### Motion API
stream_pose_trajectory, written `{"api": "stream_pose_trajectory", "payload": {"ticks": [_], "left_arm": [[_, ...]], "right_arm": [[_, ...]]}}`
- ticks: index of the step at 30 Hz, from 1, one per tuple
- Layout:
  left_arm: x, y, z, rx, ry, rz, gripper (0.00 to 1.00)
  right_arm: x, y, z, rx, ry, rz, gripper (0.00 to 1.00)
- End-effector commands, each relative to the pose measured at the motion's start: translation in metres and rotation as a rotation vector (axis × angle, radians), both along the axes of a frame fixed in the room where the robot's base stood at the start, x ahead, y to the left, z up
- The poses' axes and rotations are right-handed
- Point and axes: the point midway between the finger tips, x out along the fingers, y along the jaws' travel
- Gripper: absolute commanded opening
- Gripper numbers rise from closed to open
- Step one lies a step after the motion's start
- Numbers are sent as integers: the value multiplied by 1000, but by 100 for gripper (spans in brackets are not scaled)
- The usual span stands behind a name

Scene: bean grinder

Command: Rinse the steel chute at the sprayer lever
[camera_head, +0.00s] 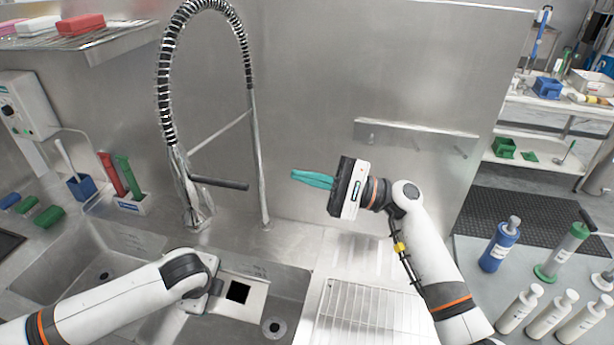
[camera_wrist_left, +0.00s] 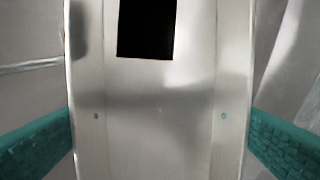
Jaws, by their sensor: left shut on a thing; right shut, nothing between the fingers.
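The steel chute (camera_head: 259,296) is a flat bright metal piece with a dark square opening, held over the right sink basin. It fills the middle of the left wrist view (camera_wrist_left: 150,110), between the teal fingers. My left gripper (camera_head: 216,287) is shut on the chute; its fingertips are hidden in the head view. The sprayer lever (camera_head: 220,183) is a dark bar on the spring-hose sprayer (camera_head: 186,180), above and behind the chute. My right gripper (camera_head: 312,179) is shut and empty, its teal fingers pointing left, to the right of the lever and apart from it.
The left sink basin (camera_head: 50,285) lies beside the right one. A wire rack (camera_head: 370,318) lies on the drainboard at right. Several bottles, among them a blue one (camera_head: 500,245), stand at far right. Red and green brushes (camera_head: 123,180) and a blue cup (camera_head: 82,187) stand at left.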

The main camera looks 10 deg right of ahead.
Motion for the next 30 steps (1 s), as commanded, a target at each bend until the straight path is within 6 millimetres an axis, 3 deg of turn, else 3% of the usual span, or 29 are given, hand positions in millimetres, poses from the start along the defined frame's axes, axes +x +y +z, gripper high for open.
{"api": "stream_pose_trajectory", "payload": {"ticks": [15,30], "left_arm": [[-37,12,2,-1,-1,-1,52],[-39,12,1,-1,-2,-1,52]], "right_arm": [[0,0,26,0,0,0,0],[0,0,26,0,0,0,0]]}}
